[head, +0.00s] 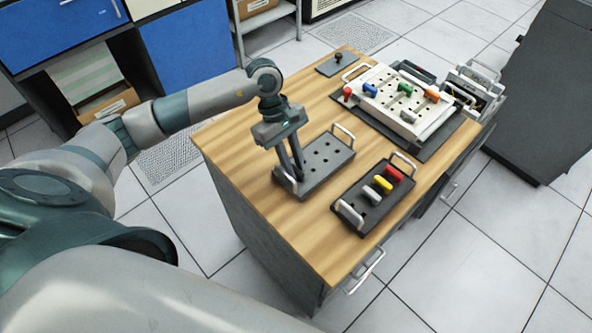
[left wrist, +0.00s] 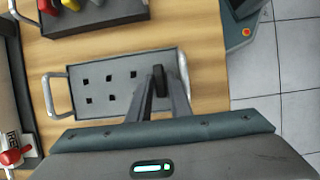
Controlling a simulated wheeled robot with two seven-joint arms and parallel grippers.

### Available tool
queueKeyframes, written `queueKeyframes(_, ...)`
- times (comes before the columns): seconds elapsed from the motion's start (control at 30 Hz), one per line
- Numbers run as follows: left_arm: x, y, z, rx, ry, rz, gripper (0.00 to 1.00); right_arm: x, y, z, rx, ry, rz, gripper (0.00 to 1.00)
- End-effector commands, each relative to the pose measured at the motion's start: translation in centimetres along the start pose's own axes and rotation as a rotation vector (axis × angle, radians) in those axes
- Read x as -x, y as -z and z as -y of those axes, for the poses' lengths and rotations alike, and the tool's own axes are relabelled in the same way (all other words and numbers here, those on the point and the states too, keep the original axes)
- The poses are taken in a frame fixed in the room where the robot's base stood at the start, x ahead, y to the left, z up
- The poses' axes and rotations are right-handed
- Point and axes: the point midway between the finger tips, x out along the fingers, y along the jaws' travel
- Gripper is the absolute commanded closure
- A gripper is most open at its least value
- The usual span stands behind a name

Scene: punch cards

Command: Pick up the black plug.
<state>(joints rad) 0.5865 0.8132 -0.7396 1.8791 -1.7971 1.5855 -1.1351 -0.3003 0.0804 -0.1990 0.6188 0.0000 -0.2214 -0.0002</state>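A small black plug (left wrist: 158,80) stands at the right end of a dark grey holed tray (left wrist: 62,98) in the left wrist view. The same tray (head: 322,168) shows in the head view, where my gripper hides the plug. My left gripper (head: 292,172) points down over the near left end of this tray. Its two fingers (left wrist: 163,88) are spread with a gap, one on each side of the plug. I cannot tell whether either finger touches it. My right gripper is not in view.
A second dark tray (head: 350,213) holds red, yellow and grey plugs. A white panel (head: 398,108) with coloured plugs stands farther back. A small dark plate (head: 330,68) with a black knob lies at the far edge. The wooden top (head: 308,232) is bare in front.

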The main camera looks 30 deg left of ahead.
Motion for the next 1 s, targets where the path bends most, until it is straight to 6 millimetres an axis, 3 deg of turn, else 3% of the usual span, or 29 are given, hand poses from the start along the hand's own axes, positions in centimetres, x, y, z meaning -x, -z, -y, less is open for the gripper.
queueKeyframes(0.27, 0.0, 0.0, 0.0, 0.0, -0.001, 0.0, 0.82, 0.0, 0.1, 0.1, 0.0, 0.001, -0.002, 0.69)
queueKeyframes(0.3, 0.0, 0.0, 0.0, 0.0, -0.001, 0.0, 0.84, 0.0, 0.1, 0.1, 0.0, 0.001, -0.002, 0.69)
queueKeyframes(0.37, 0.1, 0.0, 0.0, 0.0, -0.001, 0.0, 0.99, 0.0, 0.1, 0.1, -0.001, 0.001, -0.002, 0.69)
queueKeyframes(0.4, 0.1, 0.0, 0.0, 0.0, -0.001, 0.0, 1.0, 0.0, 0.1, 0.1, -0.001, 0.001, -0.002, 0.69)
queueKeyframes(0.77, 0.2, 0.0, -0.1, 0.0, -0.001, 0.0, 1.0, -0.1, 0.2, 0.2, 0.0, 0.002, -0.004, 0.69)
queueKeyframes(1.0, 1.6, -0.6, -0.1, -0.002, -0.004, -0.001, 1.0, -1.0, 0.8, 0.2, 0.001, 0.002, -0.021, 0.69)
